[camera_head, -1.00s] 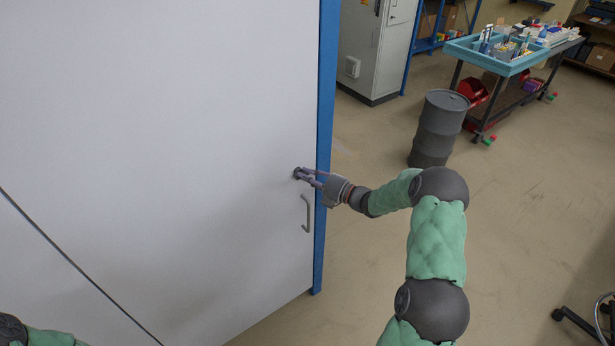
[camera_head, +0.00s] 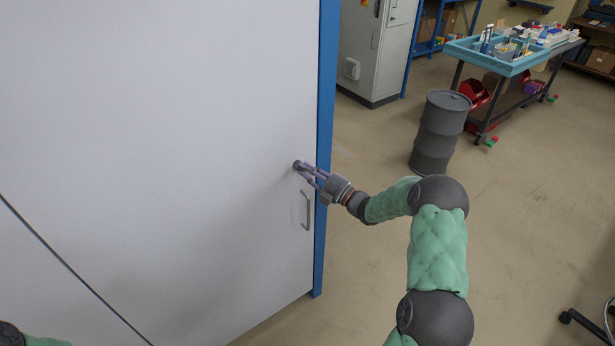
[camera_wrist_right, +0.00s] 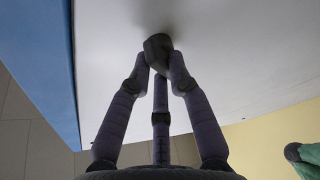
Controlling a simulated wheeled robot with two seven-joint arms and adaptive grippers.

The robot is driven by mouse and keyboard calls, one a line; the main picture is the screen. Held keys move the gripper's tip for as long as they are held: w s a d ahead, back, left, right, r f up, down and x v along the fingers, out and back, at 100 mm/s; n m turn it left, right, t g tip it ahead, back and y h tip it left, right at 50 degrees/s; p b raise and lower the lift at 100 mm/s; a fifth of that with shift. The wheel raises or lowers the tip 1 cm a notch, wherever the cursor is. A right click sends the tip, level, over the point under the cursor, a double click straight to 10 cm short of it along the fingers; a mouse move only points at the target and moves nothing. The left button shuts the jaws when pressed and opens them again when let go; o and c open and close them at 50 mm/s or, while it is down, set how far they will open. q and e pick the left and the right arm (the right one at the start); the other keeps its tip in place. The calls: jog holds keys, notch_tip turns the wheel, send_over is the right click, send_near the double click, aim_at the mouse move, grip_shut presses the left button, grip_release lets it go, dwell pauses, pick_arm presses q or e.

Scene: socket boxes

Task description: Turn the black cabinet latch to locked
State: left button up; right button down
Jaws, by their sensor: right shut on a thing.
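The black latch (camera_head: 296,165) is a small dark knob on the white cabinet door (camera_head: 170,120), near its right edge and above the metal handle (camera_head: 306,210). My right gripper (camera_head: 303,168) reaches it from the right, with its purple-grey fingers at the door. In the right wrist view the dark latch (camera_wrist_right: 157,50) sits between the fingertips of my right gripper (camera_wrist_right: 161,72), which are shut on it. The fingers hide part of the latch, and I cannot read its lock position. Only a bit of my left arm shows at the bottom left corner; its gripper is out of view.
A blue frame post (camera_head: 326,110) runs along the door's right edge. A grey drum (camera_head: 440,132) stands on the floor to the right. Behind it is a cart with a blue tray (camera_head: 482,57). The floor between the cabinet and the drum is clear.

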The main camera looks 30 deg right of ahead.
jog(key=shift+a+f+m+t+h+b, duration=0.15)
jog(key=shift+m+t+h+b, duration=0.7)
jog(key=shift+m, duration=1.75)
jog(key=shift+f+m+t+h+b, duration=0.15)
jog(key=shift+m+t+h+b, duration=0.25)
jog(key=shift+m+h+b, duration=1.5)
jog(key=shift+a+f+m+t+h+b, duration=0.15)
jog(key=shift+m+t+h, duration=0.35)
jog(key=shift+m, duration=3.1)
jog(key=c, duration=1.1)
grip_release()
jog(key=shift+c, duration=0.2)
jog(key=shift+s, duration=0.15)
jog(key=v, duration=1.1)
jog(key=shift+s+f, duration=0.3)
